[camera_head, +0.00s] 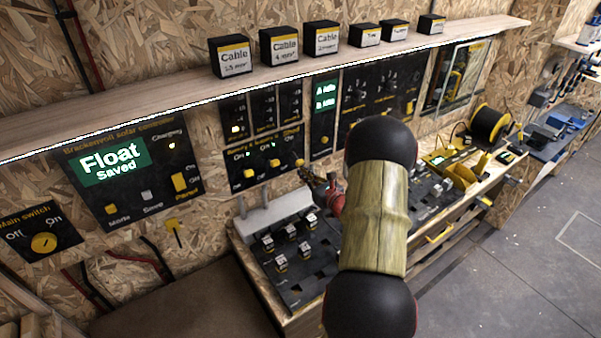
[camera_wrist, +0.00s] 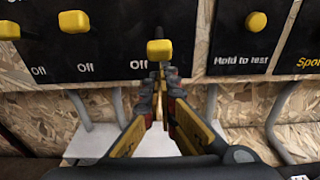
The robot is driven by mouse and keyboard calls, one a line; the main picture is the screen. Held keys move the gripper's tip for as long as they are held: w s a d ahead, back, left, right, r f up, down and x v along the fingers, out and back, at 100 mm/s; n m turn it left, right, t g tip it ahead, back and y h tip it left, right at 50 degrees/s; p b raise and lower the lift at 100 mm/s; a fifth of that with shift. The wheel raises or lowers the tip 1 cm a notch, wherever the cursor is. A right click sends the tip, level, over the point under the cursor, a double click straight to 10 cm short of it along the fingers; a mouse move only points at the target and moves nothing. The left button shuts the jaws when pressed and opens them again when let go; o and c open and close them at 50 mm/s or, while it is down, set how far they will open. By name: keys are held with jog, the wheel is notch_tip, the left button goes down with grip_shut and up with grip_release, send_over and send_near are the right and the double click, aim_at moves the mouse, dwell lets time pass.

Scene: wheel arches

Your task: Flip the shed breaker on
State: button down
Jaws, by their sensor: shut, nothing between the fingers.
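The shed breaker is the right-hand yellow lever (camera_head: 299,163) on a black panel with three such levers, under the label that appears to read "Shed". It also shows in the wrist view (camera_wrist: 159,49). It sits lower than the other two levers, towards the "Off" marking. My gripper (camera_head: 305,173) is shut and empty. In the wrist view its fingertips (camera_wrist: 161,72) are just below the shed lever, pointing up at it. I cannot tell whether they touch it. The "On" marking above this lever is out of the wrist view.
The middle lever (camera_wrist: 73,21) and left lever (camera_wrist: 10,28) are close by on the left. A yellow "Hold to test" button (camera_wrist: 255,21) is on the right. A shelf (camera_head: 170,98) with several cable boxes runs above. A workbench (camera_head: 280,309) with small parts lies below.

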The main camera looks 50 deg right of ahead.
aim_at(301, 164)
jog(key=r+g+p, duration=0.2)
jog(key=p, duration=0.3)
jog(key=s+r+g+y+p, duration=0.1)
jog(key=r+g+p, duration=0.1)
jog(key=p, duration=0.3)
jog(key=shift+a+r, duration=0.15)
jog(key=shift+r, duration=0.05)
jog(key=shift+f+g+y, duration=0.3)
jog(key=shift+f, duration=0.1)
jog(key=shift+r, duration=0.1)
jog(key=shift+r, duration=0.75)
jog(key=shift+f, duration=0.1)
